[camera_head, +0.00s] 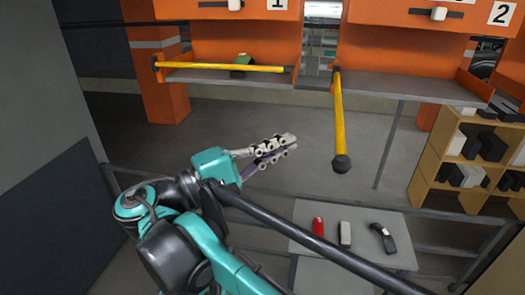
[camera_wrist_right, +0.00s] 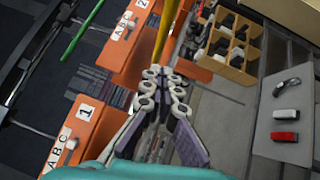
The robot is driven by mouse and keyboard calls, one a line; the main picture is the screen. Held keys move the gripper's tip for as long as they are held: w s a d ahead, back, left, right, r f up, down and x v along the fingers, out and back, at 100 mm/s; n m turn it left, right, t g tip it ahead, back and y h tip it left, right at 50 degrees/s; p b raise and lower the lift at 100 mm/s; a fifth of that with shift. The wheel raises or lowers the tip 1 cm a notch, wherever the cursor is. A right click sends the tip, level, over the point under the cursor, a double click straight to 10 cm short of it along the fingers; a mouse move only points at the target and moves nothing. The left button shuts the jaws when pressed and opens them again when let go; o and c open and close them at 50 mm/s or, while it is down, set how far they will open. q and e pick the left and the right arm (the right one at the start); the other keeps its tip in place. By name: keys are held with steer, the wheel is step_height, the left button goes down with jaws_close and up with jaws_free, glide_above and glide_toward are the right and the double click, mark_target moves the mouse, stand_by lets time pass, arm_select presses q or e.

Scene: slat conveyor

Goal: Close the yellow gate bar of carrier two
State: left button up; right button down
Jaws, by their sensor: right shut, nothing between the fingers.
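Carrier two (camera_head: 415,45) is orange, with a "2" plate at the upper right. Its yellow gate bar (camera_head: 340,115) is open: it hangs from the left end post and points out towards me, ending in a dark knob (camera_head: 342,164). The yellow bar also shows in the right wrist view (camera_wrist_right: 161,38), beyond the fingertips. My right gripper (camera_head: 292,141) is shut and empty, left of the knob and apart from the bar. It also shows in the wrist view (camera_wrist_right: 166,74). My left gripper is not in view.
Carrier one (camera_head: 240,38) stands to the left, its yellow bar (camera_head: 215,66) across its front and a green and dark item (camera_head: 240,72) behind it. A grey table (camera_head: 300,212) holds red, pale and black items. A wooden cubby shelf (camera_head: 425,180) stands right.

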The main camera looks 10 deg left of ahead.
steer(key=w+d+r, duration=0.1)
steer(key=w+d, duration=0.1)
steer(key=d, duration=0.4)
steer(key=shift+d+r+p, duration=0.15)
steer(key=shift+p, duration=0.15)
steer(key=shift+w, duration=0.15)
